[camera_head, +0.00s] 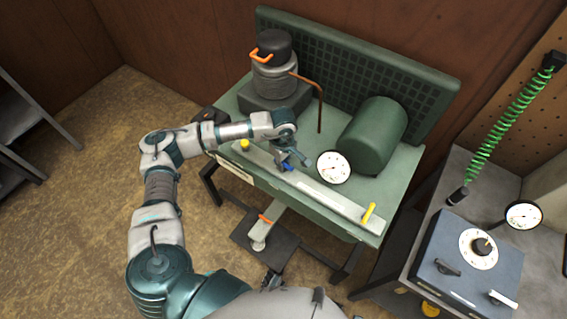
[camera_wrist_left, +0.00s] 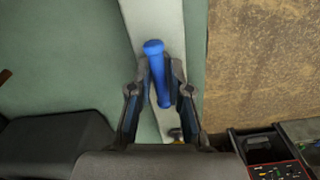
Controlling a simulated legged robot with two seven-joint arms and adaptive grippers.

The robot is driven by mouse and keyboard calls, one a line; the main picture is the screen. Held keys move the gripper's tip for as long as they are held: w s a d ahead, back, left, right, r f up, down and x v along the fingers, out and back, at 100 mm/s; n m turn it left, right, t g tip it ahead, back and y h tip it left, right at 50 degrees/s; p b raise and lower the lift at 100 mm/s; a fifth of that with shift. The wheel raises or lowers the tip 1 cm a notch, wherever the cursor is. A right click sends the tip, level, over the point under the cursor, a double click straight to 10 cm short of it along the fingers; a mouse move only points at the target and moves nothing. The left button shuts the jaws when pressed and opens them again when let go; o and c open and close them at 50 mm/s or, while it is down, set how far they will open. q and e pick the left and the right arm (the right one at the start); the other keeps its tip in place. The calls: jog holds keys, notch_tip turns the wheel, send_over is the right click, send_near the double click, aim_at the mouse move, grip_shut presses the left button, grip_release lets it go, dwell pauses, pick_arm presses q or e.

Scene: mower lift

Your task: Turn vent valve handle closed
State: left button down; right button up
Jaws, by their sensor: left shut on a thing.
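A blue valve handle (camera_head: 287,166) sits on the pale manifold bar (camera_head: 325,194) along the front of the green bench. In the left wrist view the blue handle (camera_wrist_left: 158,75) lies roughly along the length of the bar (camera_wrist_left: 147,17). My left gripper (camera_head: 291,159) reaches down to it from the left arm. In the wrist view its fingers (camera_wrist_left: 160,88) are on both sides of the handle, shut on it. The fingers hide part of the handle and the valve body under it. My right gripper is not visible.
Yellow handles stand at the bar's left end (camera_head: 244,145) and right end (camera_head: 368,212). A round white gauge (camera_head: 333,168) is just right of my gripper. A green tank (camera_head: 374,135) and a dark pump (camera_head: 272,75) stand behind. A grey control box (camera_head: 466,262) is at right.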

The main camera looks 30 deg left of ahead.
pick_arm(q)
jog(key=shift+w+r, duration=0.1)
jog(key=shift+w, duration=0.05)
jog(key=c, duration=1.1)
grip_release()
notch_tip(320, 180, up, 12)
jog(key=shift+a+f, duration=0.1)
jog(key=shift+f, duration=0.15)
